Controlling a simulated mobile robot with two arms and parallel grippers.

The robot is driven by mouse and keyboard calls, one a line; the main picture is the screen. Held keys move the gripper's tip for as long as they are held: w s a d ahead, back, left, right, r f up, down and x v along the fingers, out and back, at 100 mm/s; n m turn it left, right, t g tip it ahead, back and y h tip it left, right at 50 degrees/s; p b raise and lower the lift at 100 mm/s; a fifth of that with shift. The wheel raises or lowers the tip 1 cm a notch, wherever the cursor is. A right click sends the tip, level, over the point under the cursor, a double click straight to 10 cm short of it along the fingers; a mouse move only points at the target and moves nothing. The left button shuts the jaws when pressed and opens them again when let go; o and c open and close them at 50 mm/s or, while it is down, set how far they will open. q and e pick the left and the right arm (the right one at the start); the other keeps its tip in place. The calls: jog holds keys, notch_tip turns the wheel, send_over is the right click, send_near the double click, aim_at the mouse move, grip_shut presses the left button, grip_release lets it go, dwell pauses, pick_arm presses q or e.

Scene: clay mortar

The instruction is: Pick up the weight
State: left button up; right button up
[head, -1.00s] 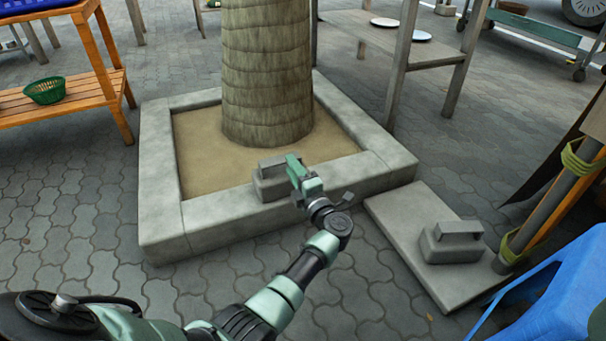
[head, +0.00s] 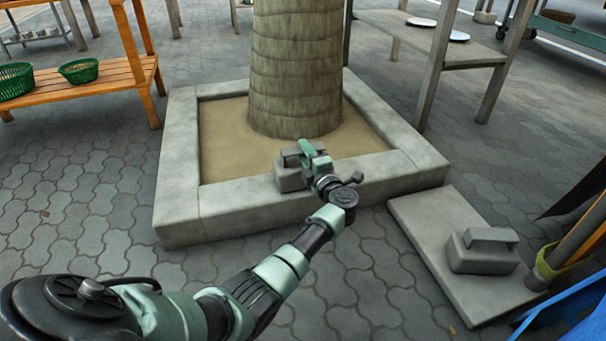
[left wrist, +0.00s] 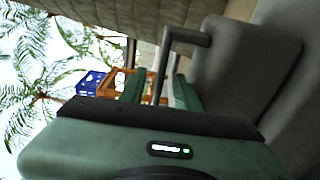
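A grey block weight (head: 289,179) with a bar handle stands on the front kerb of the square stone planter. A second grey weight (head: 481,254) of the same kind stands on a flat slab at the right. My left gripper (head: 312,155) is at the handle of the weight on the kerb. In the left wrist view, the green fingers (left wrist: 158,90) stand apart with the handle (left wrist: 164,62) between them. The grey body of that weight (left wrist: 240,65) fills the right of that view. My right gripper is not in view.
The planter (head: 178,205) surrounds a thick trunk (head: 296,75). The slab (head: 430,218) lies on the paving beside it. Poles and a blue stool (head: 575,305) stand at the right edge. A wooden shelf (head: 110,85) with green baskets is at the left.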

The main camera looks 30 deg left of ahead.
pick_arm(q)
grip_shut()
dwell(1.3)
jog(key=shift+w+r, duration=0.15)
jog(key=shift+r, duration=0.25)
